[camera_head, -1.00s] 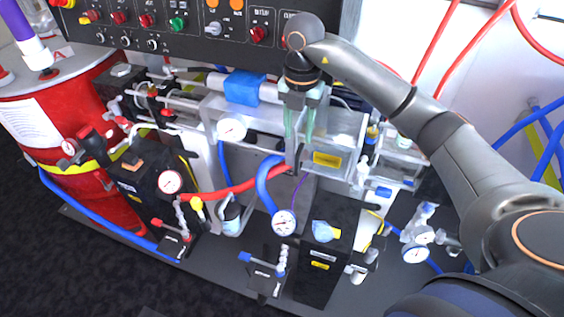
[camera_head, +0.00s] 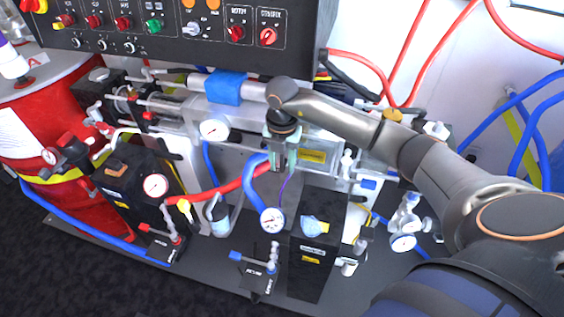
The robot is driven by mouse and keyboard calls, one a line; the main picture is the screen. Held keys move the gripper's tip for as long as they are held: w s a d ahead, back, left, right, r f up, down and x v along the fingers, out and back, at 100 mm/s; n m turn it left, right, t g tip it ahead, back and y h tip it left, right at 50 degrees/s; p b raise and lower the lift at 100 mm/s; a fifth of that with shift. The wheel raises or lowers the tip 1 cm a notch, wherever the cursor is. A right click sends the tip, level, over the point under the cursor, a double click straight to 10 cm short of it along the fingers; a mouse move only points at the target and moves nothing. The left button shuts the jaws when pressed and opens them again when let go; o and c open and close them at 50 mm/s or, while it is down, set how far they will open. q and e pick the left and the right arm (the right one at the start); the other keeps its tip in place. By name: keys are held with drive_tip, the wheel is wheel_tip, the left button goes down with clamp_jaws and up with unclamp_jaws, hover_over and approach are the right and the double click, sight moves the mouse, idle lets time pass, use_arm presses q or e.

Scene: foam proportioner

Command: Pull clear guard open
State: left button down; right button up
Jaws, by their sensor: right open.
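The clear guard (camera_head: 321,139) is a see-through panel in the middle of the machine, with a yellow label (camera_head: 312,156) on its front. It appears closed over the parts behind it. My right gripper (camera_head: 278,166) is open and points down at the guard's front, just left of the yellow label. Its fingers are short in this view, and I cannot tell whether they touch the guard or straddle its handle. The handle is hidden behind the gripper. My left gripper is not in view.
A black control panel (camera_head: 170,30) hangs above. A red drum (camera_head: 75,205) stands at the left. A round gauge (camera_head: 272,221) and a thick blue hose (camera_head: 253,185) sit just below my gripper. A black box (camera_head: 315,255) stands in front. Red and blue hoses run at the right.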

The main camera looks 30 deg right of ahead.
drive_tip(key=shift+c, duration=0.4)
clamp_jaws()
idle(0.9)
